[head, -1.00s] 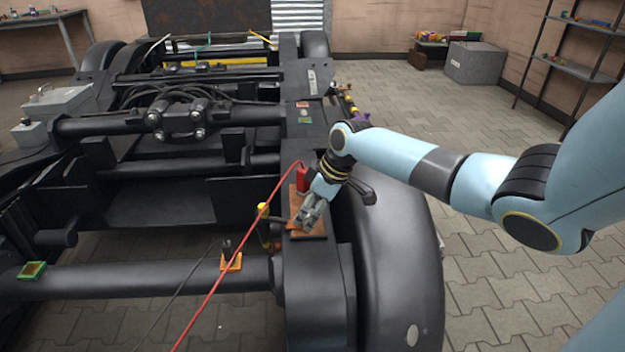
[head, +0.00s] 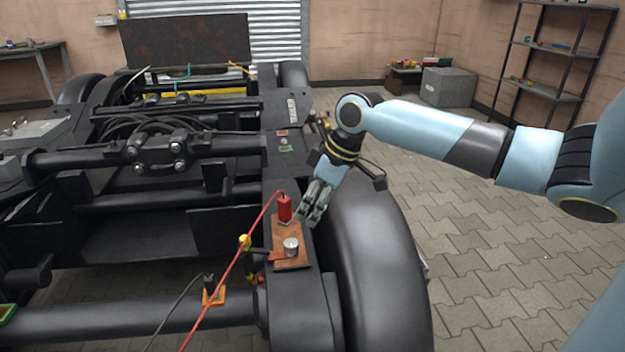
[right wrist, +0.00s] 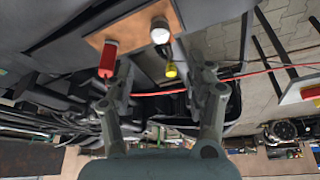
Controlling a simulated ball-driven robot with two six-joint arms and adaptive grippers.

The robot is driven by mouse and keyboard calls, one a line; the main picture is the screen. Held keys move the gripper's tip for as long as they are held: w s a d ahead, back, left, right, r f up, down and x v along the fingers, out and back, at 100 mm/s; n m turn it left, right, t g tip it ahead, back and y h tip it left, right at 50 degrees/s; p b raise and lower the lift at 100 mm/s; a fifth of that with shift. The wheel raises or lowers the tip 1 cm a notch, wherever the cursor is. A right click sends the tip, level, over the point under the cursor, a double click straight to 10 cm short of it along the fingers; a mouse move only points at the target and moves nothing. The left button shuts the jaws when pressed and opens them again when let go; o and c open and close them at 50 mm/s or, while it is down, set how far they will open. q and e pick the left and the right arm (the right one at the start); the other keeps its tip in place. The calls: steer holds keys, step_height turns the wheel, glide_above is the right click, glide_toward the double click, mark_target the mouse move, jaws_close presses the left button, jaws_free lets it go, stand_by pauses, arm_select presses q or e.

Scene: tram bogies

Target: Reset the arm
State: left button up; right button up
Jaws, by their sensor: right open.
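My right gripper (head: 312,208) hangs at the inner side of the bogie's right wheel, above the black frame beam, just right of the red plug. It also shows in the right wrist view (right wrist: 165,85), with its fingers apart and nothing between them. A brown plate (head: 290,262) lies on the beam (head: 300,300) below it. On the plate stand a red plug (head: 285,208) with a red cable and a silver cylinder (head: 291,247). Both show in the right wrist view, the plug (right wrist: 107,60) and the cylinder (right wrist: 160,33). My left gripper is not in view.
The black bogie frame (head: 120,240) fills the left side. The large right wheel (head: 375,260) lies close under my right arm. A red cable (head: 235,262) crosses the front. Shelves (head: 555,60) and a grey box (head: 448,87) stand at the back right. Paved floor on the right is clear.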

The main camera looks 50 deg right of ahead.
stand_by(0.3)
steer(key=s+a+f, duration=0.4)
steer(key=s+a, duration=0.6)
steer(key=a, duration=0.2)
steer(key=s+a+r+m+h, duration=0.2)
steer(key=s+r, duration=0.1)
steer(key=s, duration=0.3)
steer(key=s+a+r+m+h, duration=0.1)
steer(key=s+a+r+m, duration=0.2)
steer(key=s, duration=0.3)
steer(key=s+d+f+g, duration=0.1)
steer(key=d+f, duration=0.1)
steer(key=f, duration=1.1)
steer(key=s+d+f+g, duration=0.1)
steer(key=f, duration=1.2)
steer(key=s+d+f+g, duration=0.1)
steer(key=s+f, duration=1.4)
steer(key=s, duration=0.3)
steer(key=shift+s+f, duration=0.2)
steer(key=shift+f, duration=0.15)
